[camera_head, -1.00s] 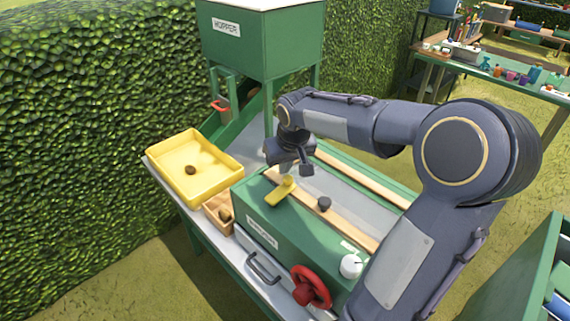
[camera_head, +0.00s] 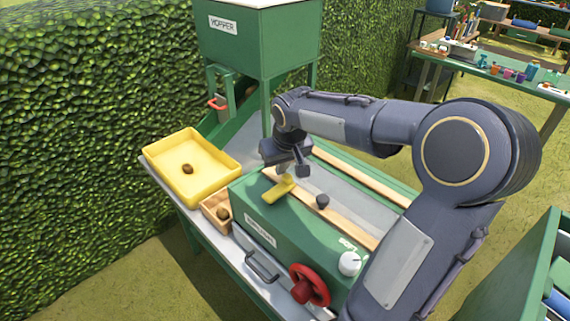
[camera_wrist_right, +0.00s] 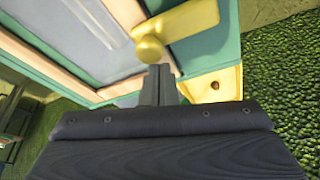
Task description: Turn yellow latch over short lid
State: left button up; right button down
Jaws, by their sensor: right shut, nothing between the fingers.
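The yellow latch (camera_head: 276,192) lies on top of the green sorting machine, near the left end of its wooden rail, pointing diagonally toward the machine's front edge. In the right wrist view the latch (camera_wrist_right: 190,20) has a flat arm and a round knob (camera_wrist_right: 150,50). My right gripper (camera_wrist_right: 158,84) is shut and empty, its fingertips close to the knob; I cannot tell whether they touch. In the head view the right gripper (camera_head: 284,172) hangs just above the latch. I cannot tell which panel is the short lid. My left gripper is out of view.
A yellow tray (camera_head: 212,181) is to the left. A red wheel (camera_head: 309,285), a white dial (camera_head: 349,263) and a hopper (camera_head: 262,45) surround the machine.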

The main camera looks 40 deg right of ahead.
aim_at(286, 181)
jog(key=shift+r, duration=0.3)
jog(key=d+v, duration=0.1)
jog(key=v, duration=0.6)
jog(key=s+a+f+t+y, duration=0.1)
jog(key=s+a+f, duration=0.3)
jog(key=s+a, duration=0.4)
jog(key=s+a+f+n+y, duration=0.1)
jog(key=s+a+f+y, duration=0.3)
jog(key=s+a, duration=0.5)
jog(key=shift+s+f+n+t, duration=0.3)
jog(key=shift+f+t, duration=0.1)
jog(key=shift+a, duration=0.1)
